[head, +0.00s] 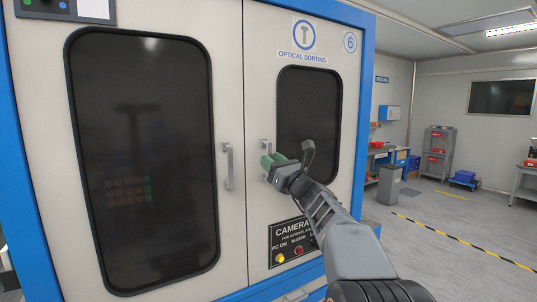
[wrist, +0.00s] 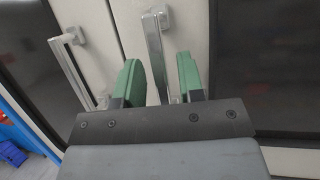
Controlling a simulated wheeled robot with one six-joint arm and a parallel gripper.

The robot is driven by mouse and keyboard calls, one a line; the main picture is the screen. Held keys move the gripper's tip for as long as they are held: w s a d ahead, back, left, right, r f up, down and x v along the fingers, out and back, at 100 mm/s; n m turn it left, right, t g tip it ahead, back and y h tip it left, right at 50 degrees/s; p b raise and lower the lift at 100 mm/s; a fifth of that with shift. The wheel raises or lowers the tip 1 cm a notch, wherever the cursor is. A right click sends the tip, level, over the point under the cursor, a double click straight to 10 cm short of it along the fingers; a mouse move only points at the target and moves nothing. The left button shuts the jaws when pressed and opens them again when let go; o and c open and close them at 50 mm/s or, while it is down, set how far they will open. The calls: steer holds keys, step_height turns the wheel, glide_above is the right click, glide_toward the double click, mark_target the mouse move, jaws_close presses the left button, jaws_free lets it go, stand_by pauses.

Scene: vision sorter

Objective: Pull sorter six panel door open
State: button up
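The sorter's right panel door (head: 268,75) carries the number 6 sign (head: 350,42) and a dark window. It looks closed. Its upright metal handle (head: 265,147) is near its left edge, partly hidden by my gripper (head: 272,166). In the wrist view, my gripper (wrist: 160,68) has its two green fingers apart. The same handle (wrist: 153,45) appears in the gap between them, with space showing on both sides. I cannot tell whether the fingertips reach around it in depth.
The left door (head: 228,70) has its own handle (head: 228,166) close by, also seen in the wrist view (wrist: 72,62). A camera control panel (head: 292,240) with buttons is below the right window. Open floor (head: 440,215) lies to the right, with a grey bin (head: 389,185).

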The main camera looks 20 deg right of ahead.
steer(key=shift+x, duration=0.85)
steer(key=shift+c, duration=0.2)
jaws_close()
